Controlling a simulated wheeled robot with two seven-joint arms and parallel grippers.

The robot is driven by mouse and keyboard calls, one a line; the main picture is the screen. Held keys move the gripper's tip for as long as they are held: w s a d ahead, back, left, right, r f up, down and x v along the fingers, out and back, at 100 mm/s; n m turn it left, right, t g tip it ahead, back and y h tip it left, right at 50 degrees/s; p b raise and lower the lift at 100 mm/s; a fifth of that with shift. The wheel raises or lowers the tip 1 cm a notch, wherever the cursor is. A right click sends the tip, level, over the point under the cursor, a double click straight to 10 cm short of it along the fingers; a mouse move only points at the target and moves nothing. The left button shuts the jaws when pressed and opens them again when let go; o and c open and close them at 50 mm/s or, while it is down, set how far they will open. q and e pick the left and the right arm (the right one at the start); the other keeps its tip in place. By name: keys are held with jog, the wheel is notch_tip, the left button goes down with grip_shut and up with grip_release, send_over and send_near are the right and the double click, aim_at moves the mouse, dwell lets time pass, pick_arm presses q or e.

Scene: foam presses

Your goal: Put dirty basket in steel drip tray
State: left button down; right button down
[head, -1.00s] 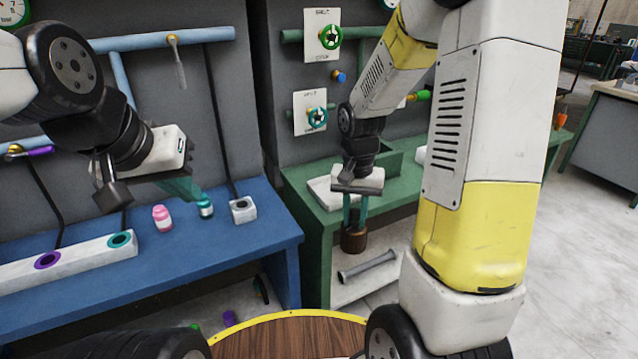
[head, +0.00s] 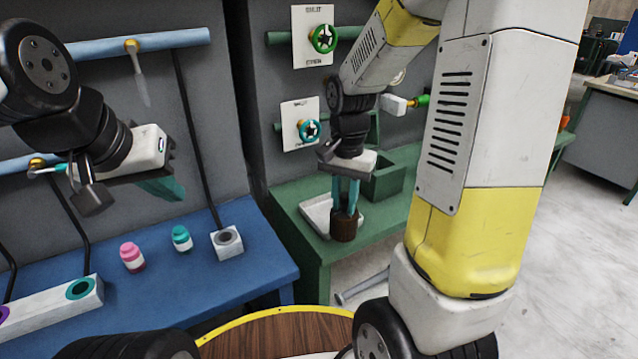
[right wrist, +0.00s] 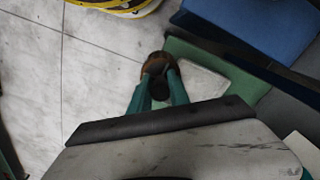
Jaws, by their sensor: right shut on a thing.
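The dirty basket is a dark brown cup (head: 344,229); it also shows in the right wrist view (right wrist: 154,60). My right gripper (head: 345,205) is shut on it with teal fingers and holds it upright. The steel drip tray (head: 317,214) is a shallow pale tray on the green bench, partly hidden behind the basket and fingers. In the right wrist view the tray (right wrist: 204,84) lies to the right of the basket, with the basket near the bench's edge. My left gripper (head: 163,190) hangs above the blue bench, away from both; its finger gap is unclear.
The green bench (head: 290,205) carries a green box (head: 388,182) behind the tray. The blue bench (head: 200,278) holds a pink bottle (head: 132,257), a teal bottle (head: 181,238) and a grey socket block (head: 227,242). Valve panels stand behind the green bench. A round wooden-topped table (head: 290,335) is in front.

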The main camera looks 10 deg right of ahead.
jog(key=w+f, duration=0.4)
jog(key=w, duration=0.8)
jog(key=shift+a+f, duration=0.25)
jog(key=shift+f, duration=0.05)
jog(key=shift+f, duration=0.15)
jog(key=c, duration=1.2)
grip_release()
jog(key=shift+c, duration=0.2)
